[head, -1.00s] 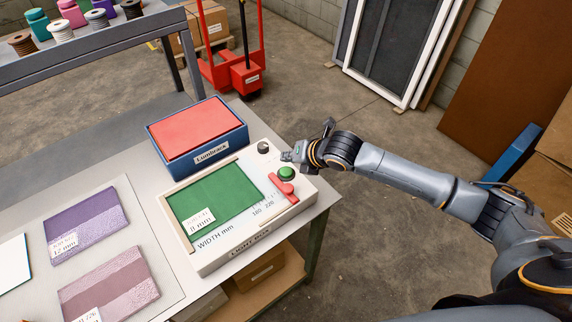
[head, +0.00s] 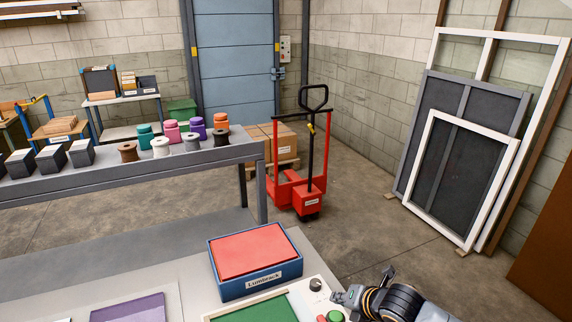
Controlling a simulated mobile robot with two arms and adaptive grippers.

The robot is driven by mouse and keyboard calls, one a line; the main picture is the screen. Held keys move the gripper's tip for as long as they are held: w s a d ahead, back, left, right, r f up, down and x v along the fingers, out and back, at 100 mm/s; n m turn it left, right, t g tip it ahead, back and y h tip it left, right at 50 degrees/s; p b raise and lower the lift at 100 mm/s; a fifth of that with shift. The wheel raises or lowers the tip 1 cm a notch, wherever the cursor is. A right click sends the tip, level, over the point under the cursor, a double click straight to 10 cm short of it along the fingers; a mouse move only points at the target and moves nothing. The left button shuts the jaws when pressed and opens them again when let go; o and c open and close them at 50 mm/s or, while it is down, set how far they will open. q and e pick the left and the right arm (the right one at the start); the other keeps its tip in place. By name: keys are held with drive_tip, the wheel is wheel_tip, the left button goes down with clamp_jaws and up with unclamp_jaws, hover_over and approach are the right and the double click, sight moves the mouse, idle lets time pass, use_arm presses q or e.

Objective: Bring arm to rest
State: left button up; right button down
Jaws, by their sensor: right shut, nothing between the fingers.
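My right arm (head: 400,303) comes in at the bottom right of the head view. Its gripper (head: 342,296) is shut and empty, at the right end of the light box (head: 300,292), near the black knob (head: 316,284) and the green button (head: 336,316). I cannot tell whether it touches the box. Only the back part of the light box shows, with part of a green sheet (head: 265,312) on it. My left gripper is not in view.
A blue Lumbrack box (head: 262,284) with a red top stands behind the light box. A long grey bench (head: 130,172) holds spools and jars. A red pallet truck (head: 308,192) stands on the floor, with framed screens (head: 462,180) against the right wall. Floor between them is clear.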

drive_tip(key=s+a+m, duration=0.1)
drive_tip(key=s, duration=0.1)
drive_tip(key=s+a+f+m, duration=0.1)
drive_tip(key=s+a, duration=0.1)
drive_tip(key=s+a+f+m, duration=0.1)
drive_tip(key=a, duration=0.1)
drive_tip(key=shift+s+m+g+y, duration=0.3)
drive_tip(key=shift+s+m+g, duration=0.1)
drive_tip(key=s+a+m, duration=0.2)
drive_tip(key=s+m, duration=0.5)
drive_tip(key=s+d+f+m+g+h, duration=0.1)
drive_tip(key=s+d+m+g+h, duration=0.1)
drive_tip(key=s+d+m, duration=0.5)
drive_tip(key=s+d+f+m+g+h, duration=0.1)
drive_tip(key=s+d+f+m+h, duration=0.15)
drive_tip(key=s+m, duration=0.85)
wheel_tip(320, 180, down, 31)
drive_tip(key=s+d+g+b, duration=0.1)
drive_tip(key=s+g+b, duration=0.1)
drive_tip(key=b, duration=0.3)
drive_tip(key=s+d+f+g+b, duration=0.1)
drive_tip(key=s+d+f+b, duration=0.1)
drive_tip(key=s+f, duration=1.4)
wheel_tip(320, 180, down, 2)
drive_tip(key=shift+s+d+f+b, duration=0.2)
drive_tip(key=shift+s+d+b, duration=0.15)
drive_tip(key=shift+d, duration=0.3)
